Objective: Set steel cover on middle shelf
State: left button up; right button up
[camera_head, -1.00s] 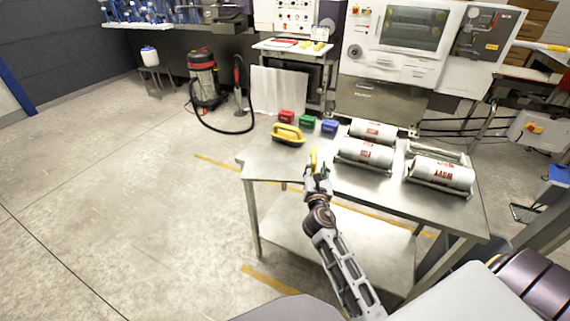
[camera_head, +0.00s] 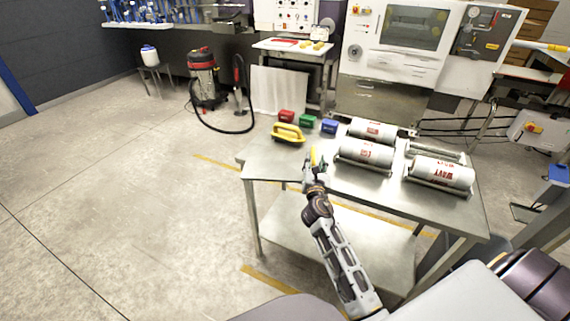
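A flat pale metal sheet (camera_head: 278,91), which may be the steel cover, leans upright against the bench beyond the table; I cannot be sure it is the cover. The steel table (camera_head: 262,165) has a lower shelf (camera_head: 345,247) beneath its top; I cannot tell which surface is the middle shelf. My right gripper (camera_head: 314,166) is over the table's near edge, pointing away from me. A small yellow part shows at its tip; whether it is held or lies behind is unclear. The finger gap is too small to judge. My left gripper is out of view.
A yellow-handled tool (camera_head: 288,133) and red (camera_head: 286,116), green (camera_head: 307,121) and blue (camera_head: 329,126) blocks sit along the table's far edge. Several rollers with red print, one at the front right (camera_head: 440,173), fill its right side. A vacuum (camera_head: 203,75) stands behind. The left floor is clear.

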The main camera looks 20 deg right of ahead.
jog(key=shift+w+d+f, duration=0.1)
jog(key=shift+w+d, duration=0.05)
jog(key=shift+w, duration=0.6)
jog(key=shift+x, duration=1.05)
jog(key=shift+s, duration=0.1)
grip_shut()
